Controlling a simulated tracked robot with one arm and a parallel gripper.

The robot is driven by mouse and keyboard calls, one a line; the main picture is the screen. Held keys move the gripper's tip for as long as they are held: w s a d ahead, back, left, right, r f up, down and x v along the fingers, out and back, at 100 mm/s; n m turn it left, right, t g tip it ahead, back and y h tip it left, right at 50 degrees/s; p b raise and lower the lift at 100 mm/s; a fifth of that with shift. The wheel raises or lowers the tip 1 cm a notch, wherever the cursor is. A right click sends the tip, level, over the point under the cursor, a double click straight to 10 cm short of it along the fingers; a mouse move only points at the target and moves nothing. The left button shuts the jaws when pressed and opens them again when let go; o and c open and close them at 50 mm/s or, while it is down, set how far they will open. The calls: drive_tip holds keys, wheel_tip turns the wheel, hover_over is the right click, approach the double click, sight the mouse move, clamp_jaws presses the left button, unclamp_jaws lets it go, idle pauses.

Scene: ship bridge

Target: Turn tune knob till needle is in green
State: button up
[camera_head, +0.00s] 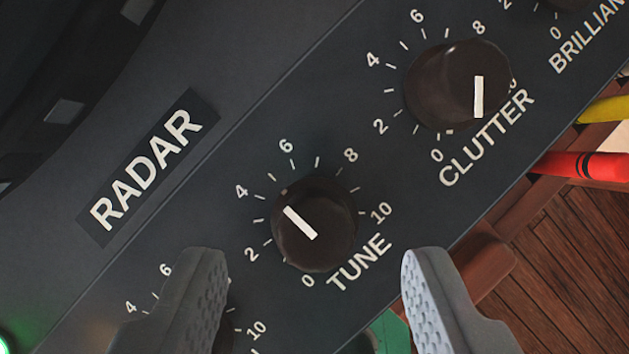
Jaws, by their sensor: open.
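The tune knob (315,225) is a dark round knob with a white pointer line, on a dark radar panel. My gripper (315,280) is open, with one grey finger to the lower left of the knob and one to the lower right. Nothing shows between the fingers touching the knob. No needle or gauge with a green zone is in view.
The clutter knob (457,84) stands to the upper right, and the brilliance knob (572,4) is cut off at the top right. Another knob (228,325) is partly hidden behind my left finger. Red and yellow objects lie beyond the panel's right edge, above a wooden floor (580,260).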

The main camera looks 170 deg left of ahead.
sight(314, 234)
drive_tip(key=shift+x, duration=1.55)
